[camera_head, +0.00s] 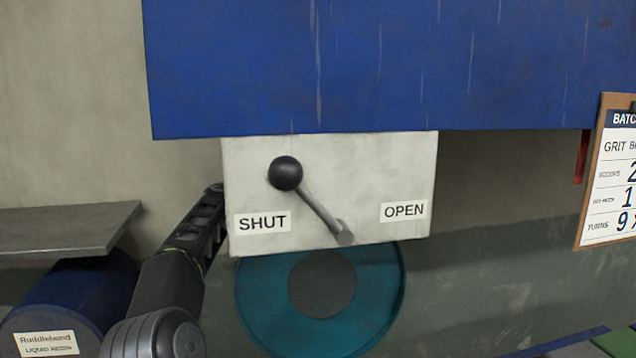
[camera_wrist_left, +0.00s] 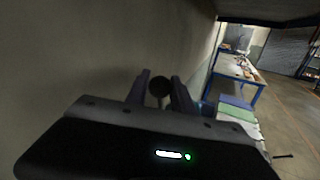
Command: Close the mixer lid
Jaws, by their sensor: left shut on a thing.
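A lever with a black ball knob (camera_head: 285,173) stands in front of a pale panel (camera_head: 390,165) marked SHUT at left and OPEN at right. It leans up and left, and no fingers are around its knob in the head view. My left arm comes up from below, and its end passes out of sight at the panel's left edge. In the left wrist view my left gripper (camera_wrist_left: 160,92) has its two fingers on either side of a dark round knob (camera_wrist_left: 160,86); I cannot tell whether it is the lever's. My right gripper is not in view. No lid is clearly identifiable.
A large blue body (camera_head: 400,65) hangs above the panel. A teal ring (camera_head: 258,300) with a dark centre is below. A grey shelf (camera_head: 60,225) and a labelled blue drum (camera_head: 75,300) are at left, a batch board (camera_head: 610,180) at right. A blue-framed bench (camera_wrist_left: 240,80) stands farther off.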

